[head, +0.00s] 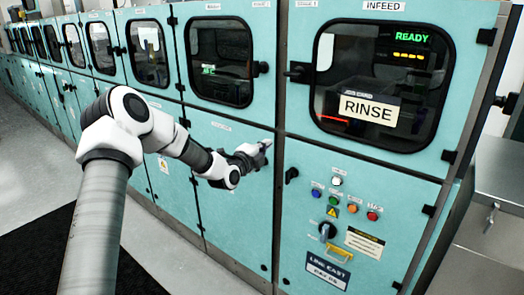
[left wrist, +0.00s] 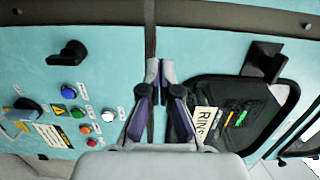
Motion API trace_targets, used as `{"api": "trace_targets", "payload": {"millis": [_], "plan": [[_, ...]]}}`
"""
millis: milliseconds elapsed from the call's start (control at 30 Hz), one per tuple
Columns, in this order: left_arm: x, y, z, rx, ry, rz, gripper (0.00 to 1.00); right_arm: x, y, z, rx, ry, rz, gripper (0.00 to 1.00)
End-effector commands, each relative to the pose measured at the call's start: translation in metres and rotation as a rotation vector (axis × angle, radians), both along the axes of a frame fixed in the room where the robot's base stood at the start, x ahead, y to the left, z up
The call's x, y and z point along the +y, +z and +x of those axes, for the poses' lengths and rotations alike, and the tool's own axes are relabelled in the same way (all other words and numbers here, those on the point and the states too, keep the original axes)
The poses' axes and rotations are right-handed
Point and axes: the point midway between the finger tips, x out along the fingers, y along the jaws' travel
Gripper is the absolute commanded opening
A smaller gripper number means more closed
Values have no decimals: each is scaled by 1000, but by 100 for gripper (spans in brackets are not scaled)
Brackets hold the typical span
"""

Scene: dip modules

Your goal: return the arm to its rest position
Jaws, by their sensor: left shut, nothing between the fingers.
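My left arm reaches in from the lower left of the head view, bent at the elbow. Its gripper (head: 262,147) is in front of the teal machine front (head: 235,200), left of the black latch knob (head: 291,175). In the left wrist view the gripper (left wrist: 160,68) has its two fingers together, with nothing between them. It points at the teal panels near a dark seam; whether it touches them I cannot tell. My right gripper is in neither view.
The infeed door (head: 460,30) is closed, with a RINSE sign (head: 368,108) behind its window and a green READY display (head: 411,37). Below are coloured buttons and a rotary switch (head: 327,231). A metal shelf (head: 500,180) stands at right. Floor with a dark mat (head: 40,250) is clear at left.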

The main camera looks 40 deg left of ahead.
Motion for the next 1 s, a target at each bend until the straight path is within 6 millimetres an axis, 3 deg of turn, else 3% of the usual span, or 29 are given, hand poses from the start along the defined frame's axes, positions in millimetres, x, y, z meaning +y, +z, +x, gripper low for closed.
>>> {"api": "trace_targets", "payload": {"millis": [100, 367, 467, 567, 633, 767, 867, 1000], "plan": [[-1, 1, -11, -1, -1, -3, 0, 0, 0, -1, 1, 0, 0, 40], [-1, -1, -12, 3, -1, 1, 0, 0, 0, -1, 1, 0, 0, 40], [-7, -23, -12, 43, -12, 11, 0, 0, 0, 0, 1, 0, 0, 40], [-43, -69, -8, 143, -76, 60, 0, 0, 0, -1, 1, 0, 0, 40], [-81, -114, -14, 242, -140, 81, 0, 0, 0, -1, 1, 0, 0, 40], [-152, -204, -51, 461, -236, 53, 0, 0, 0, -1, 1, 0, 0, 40], [-200, -268, -99, 641, -263, -54, 0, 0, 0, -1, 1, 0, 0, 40], [-253, -341, -192, 917, -198, -277, 0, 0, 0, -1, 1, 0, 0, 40]]}}
